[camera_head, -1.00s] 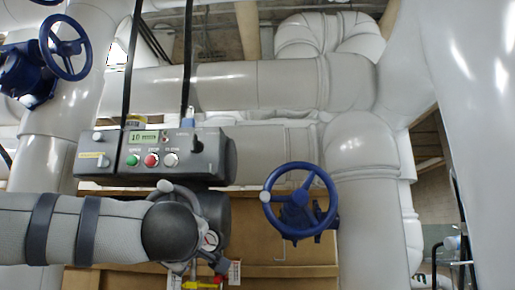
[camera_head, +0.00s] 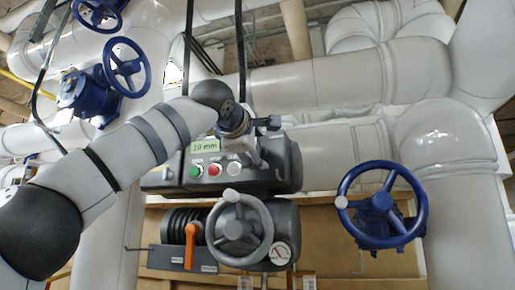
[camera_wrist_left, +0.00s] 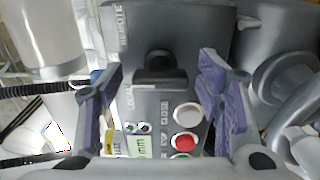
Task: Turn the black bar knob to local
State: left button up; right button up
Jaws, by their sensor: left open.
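The black bar knob (camera_wrist_left: 160,77) is on the grey control box (camera_head: 287,165), and its bar looks to lie across the wrist picture. The word LOCAL is printed beside it at lower left and REMOTE higher up. My left gripper (camera_wrist_left: 158,82) is open, with one purple-padded finger on each side of the knob; I see no contact. In the head view my left gripper (camera_head: 252,143) is at the top right of the box and hides the knob.
The box has a display (camera_head: 205,145), a green button (camera_head: 196,171), a red button (camera_head: 214,169) and a white button (camera_head: 233,168). A grey handwheel (camera_head: 265,232) stands below. A blue handwheel (camera_head: 422,205) is at right. Large pipes (camera_head: 330,83) run behind.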

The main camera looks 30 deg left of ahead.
pick_arm(q)
jog(key=shift+w, duration=0.2)
jog(key=c, duration=1.2)
jog(key=shift+n, duration=0.4)
jog(key=n, duration=1)
jog(key=shift+n, duration=0.7)
jog(key=o, duration=1.2)
